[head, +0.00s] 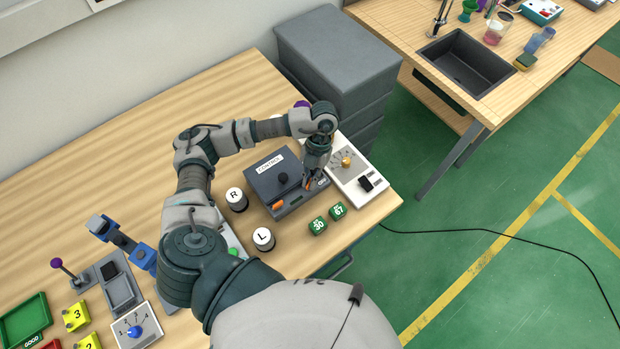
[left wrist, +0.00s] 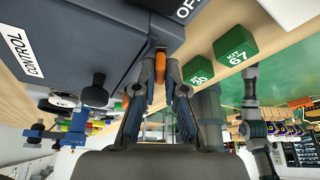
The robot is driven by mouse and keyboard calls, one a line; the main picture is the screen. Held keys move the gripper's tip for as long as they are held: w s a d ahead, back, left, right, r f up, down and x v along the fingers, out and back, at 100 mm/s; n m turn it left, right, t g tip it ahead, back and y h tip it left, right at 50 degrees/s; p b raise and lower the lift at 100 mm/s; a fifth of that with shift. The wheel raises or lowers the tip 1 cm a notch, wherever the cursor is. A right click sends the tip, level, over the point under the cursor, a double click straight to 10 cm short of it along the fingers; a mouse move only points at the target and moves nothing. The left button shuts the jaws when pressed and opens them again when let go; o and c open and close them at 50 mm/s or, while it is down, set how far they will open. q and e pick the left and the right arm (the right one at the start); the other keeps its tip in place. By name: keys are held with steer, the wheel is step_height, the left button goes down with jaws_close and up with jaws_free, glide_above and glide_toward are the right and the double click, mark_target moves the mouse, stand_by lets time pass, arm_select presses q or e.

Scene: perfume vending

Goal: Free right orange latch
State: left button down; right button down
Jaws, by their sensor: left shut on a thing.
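My left gripper (head: 313,181) points down at the box's right front. In the left wrist view, the right orange latch (left wrist: 160,63) sits between the fingertips of my left gripper (left wrist: 163,73), which is shut on it. The fingers partly hide this latch. My right gripper is not in view.
Green blocks numbered 30 (head: 318,226) and 67 (head: 338,210) stand just in front of the box. Round R (head: 236,199) and L (head: 263,239) pieces stand to its left. A white panel (head: 372,182) with a brass knob is close on the right.

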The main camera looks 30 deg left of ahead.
arm_select(q)
steer(key=m, duration=0.1)
steer(key=m+y+b, duration=0.1)
steer(key=shift+s+d+f+m, duration=0.1)
steer(key=shift+s+f+m, duration=0.1)
steer(key=shift+m, duration=0.1)
steer(key=shift+r+m+y+b, duration=0.1)
steer(key=shift+m+y+b, duration=0.35)
steer(key=shift+m, duration=0.95)
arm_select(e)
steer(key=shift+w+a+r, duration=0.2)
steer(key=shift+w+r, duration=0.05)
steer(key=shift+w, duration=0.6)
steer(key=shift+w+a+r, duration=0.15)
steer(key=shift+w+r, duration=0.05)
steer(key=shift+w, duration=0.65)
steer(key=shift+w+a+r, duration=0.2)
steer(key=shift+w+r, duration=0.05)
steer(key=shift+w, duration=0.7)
arm_select(q)
steer(key=c, duration=1.2)
jaws_free()
steer(key=shift+r, duration=0.1)
steer(key=shift+c, duration=0.2)
